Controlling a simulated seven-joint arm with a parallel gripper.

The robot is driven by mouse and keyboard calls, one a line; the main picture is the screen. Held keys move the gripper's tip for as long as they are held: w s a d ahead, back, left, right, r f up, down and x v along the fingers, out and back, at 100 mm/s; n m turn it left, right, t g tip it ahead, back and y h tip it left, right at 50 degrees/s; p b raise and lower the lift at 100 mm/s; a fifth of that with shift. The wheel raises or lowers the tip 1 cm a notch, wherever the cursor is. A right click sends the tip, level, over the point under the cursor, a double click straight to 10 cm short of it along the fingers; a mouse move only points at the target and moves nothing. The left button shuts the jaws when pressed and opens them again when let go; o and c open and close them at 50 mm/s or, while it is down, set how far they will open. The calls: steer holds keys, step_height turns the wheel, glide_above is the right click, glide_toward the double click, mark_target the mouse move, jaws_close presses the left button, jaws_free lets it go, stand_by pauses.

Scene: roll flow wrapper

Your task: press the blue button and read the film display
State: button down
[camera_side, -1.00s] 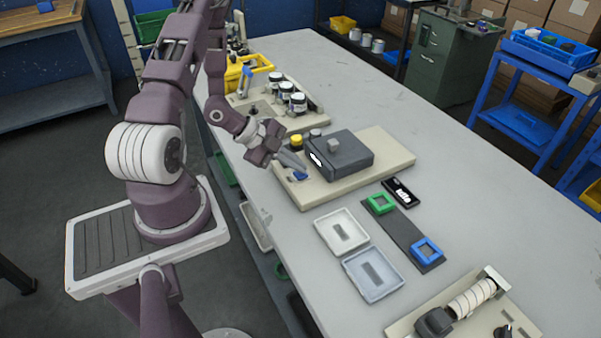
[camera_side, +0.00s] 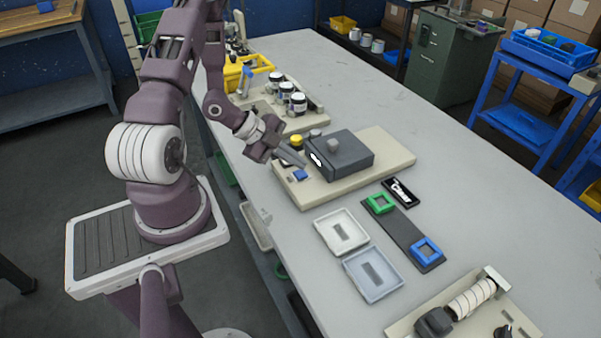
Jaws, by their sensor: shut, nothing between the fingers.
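The blue button (camera_side: 300,175) sits on the near left part of a beige base plate (camera_side: 375,165), in front of a dark grey box (camera_side: 345,155). My gripper (camera_side: 303,164) is shut and empty, with its fingertips just above and behind the button, apparently clear of it, close to the box's left side. A black display plate (camera_side: 401,192) with white lettering lies on the table right of the base. Its lettering is too small to read surely. A small white marking (camera_side: 316,159) shows on the box's near face; I cannot read it.
A yellow knob (camera_side: 296,141) stands on the base behind my gripper. Jars (camera_side: 298,104) stand on a rack farther back. Two shallow trays (camera_side: 342,231) and a dark strip with green (camera_side: 380,203) and blue (camera_side: 426,250) frames lie in front.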

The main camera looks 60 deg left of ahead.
steer(key=shift+r, duration=2.55)
step_height(320, 180, up, 3)
steer(key=w+a+n+y, duration=0.1)
steer(key=w+a+y, duration=0.1)
steer(key=y, duration=0.1)
step_height(320, 180, up, 15)
steer(key=n+g+y, duration=0.2)
steer(key=n+y, duration=0.3)
steer(key=n, duration=0.2)
glide_above(296, 173)
steer(key=d, duration=0.2)
steer(key=s+d+r+n+h, duration=0.4)
steer(key=s+d+n, duration=0.1)
steer(key=s+d, duration=1)
steer(key=shift+d+r+n+g, duration=0.15)
steer(key=shift+r+n+g, duration=0.05)
steer(key=shift+n+g, duration=0.2)
